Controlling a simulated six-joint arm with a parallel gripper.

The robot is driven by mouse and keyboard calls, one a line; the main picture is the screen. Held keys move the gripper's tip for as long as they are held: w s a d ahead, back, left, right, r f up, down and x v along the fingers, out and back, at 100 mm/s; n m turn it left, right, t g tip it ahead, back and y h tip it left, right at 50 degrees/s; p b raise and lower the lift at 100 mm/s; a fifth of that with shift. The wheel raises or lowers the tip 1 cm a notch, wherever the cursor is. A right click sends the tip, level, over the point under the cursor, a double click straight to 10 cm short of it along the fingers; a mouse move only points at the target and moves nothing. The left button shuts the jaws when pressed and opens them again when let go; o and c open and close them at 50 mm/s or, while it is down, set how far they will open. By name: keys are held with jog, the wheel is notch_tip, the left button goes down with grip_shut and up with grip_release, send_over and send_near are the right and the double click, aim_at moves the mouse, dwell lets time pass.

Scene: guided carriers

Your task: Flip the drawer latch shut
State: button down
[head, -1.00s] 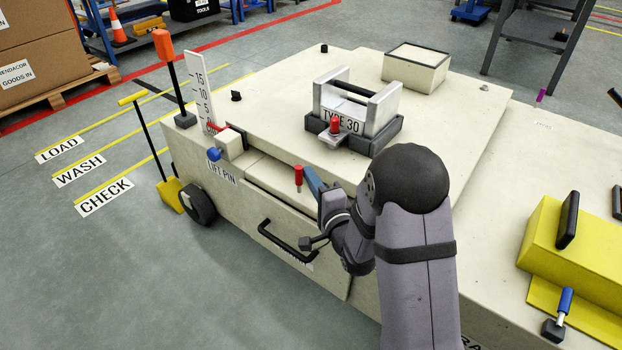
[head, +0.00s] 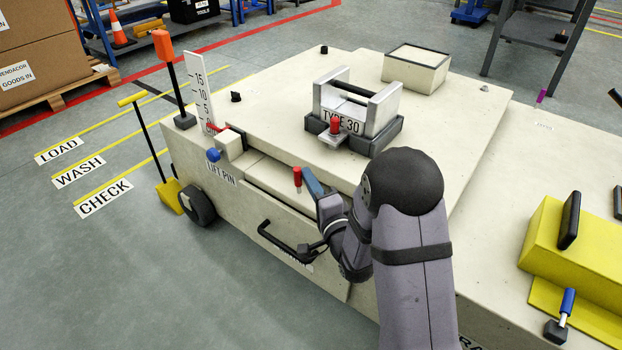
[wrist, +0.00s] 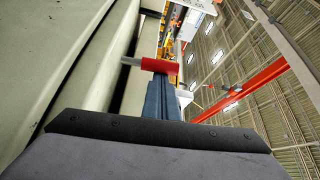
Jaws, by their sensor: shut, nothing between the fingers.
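The drawer latch has a red grip (head: 297,178) and stands upright at the top edge of the drawer front (head: 290,226) in the head view. My gripper (head: 309,180) is shut and empty, just right of the red grip. In the wrist view the red grip (wrist: 160,66) lies across the ends of my blue fingers (wrist: 161,98), with a grey stem at its left. The fingertips are at or very near the grip; I cannot tell whether they touch. The latch's base is not clear.
The black drawer handle (head: 285,243) juts out below my wrist. The grey TYPE 30 fixture (head: 370,138) stands behind on the bench top. A yellow block (head: 550,235) is at the right.

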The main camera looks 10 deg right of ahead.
jog(key=shift+s+a+f+b, duration=0.35)
jog(key=shift+s+a+b, duration=0.4)
jog(key=shift+b, duration=0.3)
jog(key=n+b, duration=0.1)
jog(key=s+a+n+t+y+b, duration=0.1)
jog(key=n+b, duration=0.1)
jog(key=f+n+t+b, duration=0.1)
jog(key=n, duration=0.1)
jog(key=shift+s+a+f+y, duration=0.1)
jog(key=shift+s+a+y, duration=0.1)
jog(key=shift+a+y, duration=0.1)
jog(key=shift+s+a+f+b, duration=0.4)
jog(key=shift+f+b, duration=0.15)
jog(key=shift+f, duration=0.1)
jog(key=shift+s+a+f+b, duration=0.25)
jog(key=shift+s+f+b, duration=0.1)
jog(key=shift+f+b, duration=0.25)
jog(key=shift+s+a+f, duration=0.1)
jog(key=shift+a+f, duration=0.05)
jog(key=shift+f, duration=0.2)
notch_tip(320, 180, up, 11)
jog(key=p, duration=0.6)
jog(key=shift+d+r, duration=0.15)
jog(key=shift+d, duration=0.1)
jog(key=shift+w, duration=0.2)
